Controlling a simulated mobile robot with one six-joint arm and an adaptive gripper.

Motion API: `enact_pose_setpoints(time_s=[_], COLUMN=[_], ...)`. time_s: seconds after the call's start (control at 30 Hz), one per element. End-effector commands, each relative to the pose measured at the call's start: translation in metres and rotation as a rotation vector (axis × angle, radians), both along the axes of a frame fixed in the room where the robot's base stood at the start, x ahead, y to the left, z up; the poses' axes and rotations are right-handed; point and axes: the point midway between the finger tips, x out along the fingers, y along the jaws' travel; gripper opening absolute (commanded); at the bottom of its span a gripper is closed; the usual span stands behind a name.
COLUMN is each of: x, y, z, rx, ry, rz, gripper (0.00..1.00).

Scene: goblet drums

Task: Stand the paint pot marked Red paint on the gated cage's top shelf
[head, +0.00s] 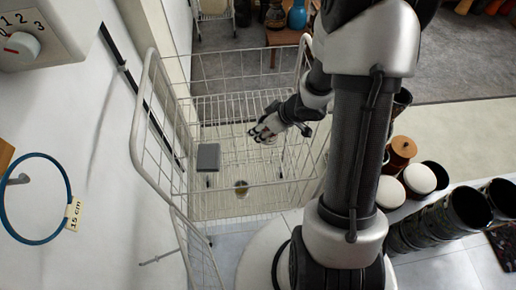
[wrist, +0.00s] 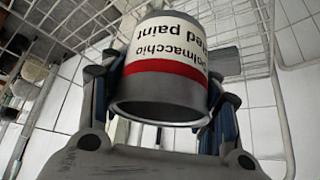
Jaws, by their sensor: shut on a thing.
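The paint pot (wrist: 165,75) is grey with a white and red label. It reads "...ed paint" and appears upside down in the wrist view. My gripper (wrist: 160,112) is shut on its sides, with a finger at the left and right. In the head view my gripper (head: 266,132) is inside the outline of the white wire gated cage (head: 185,125); the pot is mostly hidden there. White mesh lies behind the pot in the wrist view. I cannot tell whether the pot touches a shelf.
A grey block (head: 208,157) and a small dark pot (head: 241,188) appear within the cage outline. A wire gate panel (head: 150,145) stands at the left, near the white wall. Drums (head: 403,147) and dark cylinders (head: 468,207) stand at the right. Pale floor (head: 460,135) lies beyond them.

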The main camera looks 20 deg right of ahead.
Motion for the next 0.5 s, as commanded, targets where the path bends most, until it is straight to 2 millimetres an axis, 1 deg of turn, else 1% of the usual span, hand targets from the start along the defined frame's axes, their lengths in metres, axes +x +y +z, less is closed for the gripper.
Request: enact_pose_setpoints(time_s=[0.03, 0.1, 0.2, 0.3, 0.5], x=[0.0, 0.0, 0.0, 0.001, 0.001], y=[0.0, 0.0, 0.0, 0.0, 0.0], z=[-0.022, -0.04, -0.06, -0.073, -0.083], rx=[0.002, 0.002, 0.001, 0.0, -0.001], ry=[0.002, 0.001, 0.001, -0.001, -0.002], rz=[-0.001, -0.001, 0.0, 0.0, 0.0], gripper=[0.25, 0.25, 0.25, 0.25, 0.25])
